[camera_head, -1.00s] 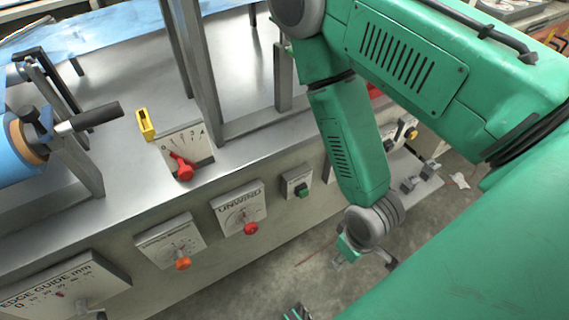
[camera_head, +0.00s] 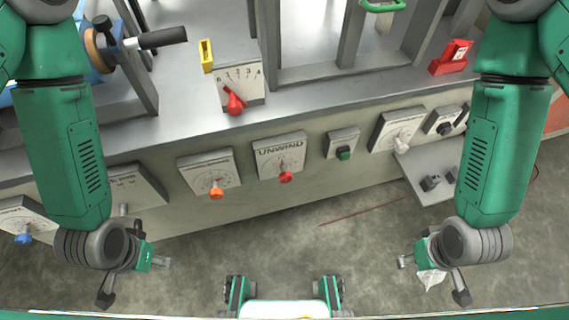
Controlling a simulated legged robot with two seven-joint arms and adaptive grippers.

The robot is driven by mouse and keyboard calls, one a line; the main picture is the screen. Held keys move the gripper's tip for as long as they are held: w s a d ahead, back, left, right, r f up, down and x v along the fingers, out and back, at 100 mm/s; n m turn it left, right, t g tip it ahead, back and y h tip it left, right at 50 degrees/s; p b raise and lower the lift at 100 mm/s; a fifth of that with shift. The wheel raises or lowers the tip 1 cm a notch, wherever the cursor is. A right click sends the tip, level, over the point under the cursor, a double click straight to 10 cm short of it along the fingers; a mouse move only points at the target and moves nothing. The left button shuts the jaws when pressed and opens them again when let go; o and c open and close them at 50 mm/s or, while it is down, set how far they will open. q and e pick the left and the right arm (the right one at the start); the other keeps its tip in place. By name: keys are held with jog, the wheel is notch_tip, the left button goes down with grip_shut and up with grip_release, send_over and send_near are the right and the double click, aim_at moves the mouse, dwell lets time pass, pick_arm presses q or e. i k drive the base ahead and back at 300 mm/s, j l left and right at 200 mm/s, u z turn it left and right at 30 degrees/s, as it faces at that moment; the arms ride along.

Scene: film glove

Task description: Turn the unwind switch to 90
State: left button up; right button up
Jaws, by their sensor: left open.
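The unwind switch is a grey dial plate labelled UNWIND (camera_head: 268,155) on the machine's front face, with a red knob (camera_head: 286,177) at its lower edge. The scale numbers are too small to read. My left gripper (camera_head: 160,263) is open and empty, low on the left, in front of the machine and well apart from the switch. My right gripper (camera_head: 406,260) hangs low on the right, also apart from the switch. Its fingers are too small and end-on to tell their opening.
A dial with an orange knob (camera_head: 216,193) sits left of the switch and a green button box (camera_head: 342,143) right of it. A red lever (camera_head: 234,101) stands on the top ledge above.

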aim_at(284, 177)
jog(key=l+u, duration=0.15)
jog(key=l, duration=0.25)
jog(key=k+l+u, duration=0.15)
jog(key=l, duration=0.25)
jog(key=k+l+u, duration=0.1)
jog(key=l, duration=0.3)
jog(key=k+l+u, duration=0.15)
jog(key=l, duration=0.25)
jog(key=i+l, duration=0.05)
